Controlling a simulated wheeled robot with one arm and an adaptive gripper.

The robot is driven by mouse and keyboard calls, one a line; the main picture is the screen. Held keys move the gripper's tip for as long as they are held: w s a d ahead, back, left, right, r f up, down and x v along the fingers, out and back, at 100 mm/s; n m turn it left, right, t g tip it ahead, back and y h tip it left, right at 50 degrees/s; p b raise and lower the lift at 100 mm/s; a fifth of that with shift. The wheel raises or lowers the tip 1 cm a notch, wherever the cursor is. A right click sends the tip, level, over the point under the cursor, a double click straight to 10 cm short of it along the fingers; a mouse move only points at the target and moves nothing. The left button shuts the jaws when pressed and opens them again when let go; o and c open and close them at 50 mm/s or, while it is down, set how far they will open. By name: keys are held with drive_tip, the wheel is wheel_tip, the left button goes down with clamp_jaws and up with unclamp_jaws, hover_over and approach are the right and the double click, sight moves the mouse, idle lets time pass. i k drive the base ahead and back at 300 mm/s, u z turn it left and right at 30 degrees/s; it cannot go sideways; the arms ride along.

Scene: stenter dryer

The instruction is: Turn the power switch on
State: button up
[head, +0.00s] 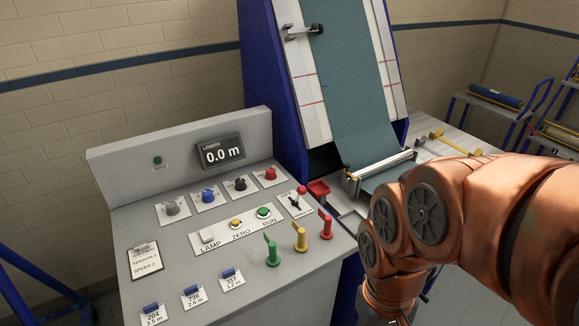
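The control panel (190,240) is a grey sloped console at the left and centre. A small toggle switch (295,203) sits on a white plate with a red mark near the panel's right edge. It appears to be the power switch, but its label is too small to read and its lever position is unclear. My copper-coloured arm is at the right, and its end runs down past the bottom edge. My gripper is not visible. The arm stands to the right of the panel, apart from the switch.
Grey, blue, black and red knobs (208,195) stand near lamp, zero and run buttons (235,223). Upright green, yellow and red levers (300,237) are just below the switch. The display (221,153) reads 0.0 m. A teal fabric strip (350,80) rises behind.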

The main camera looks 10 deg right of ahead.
sight(270, 175)
drive_tip(key=z, duration=0.25)
drive_tip(key=i, duration=0.6)
drive_tip(key=u, duration=1.9)
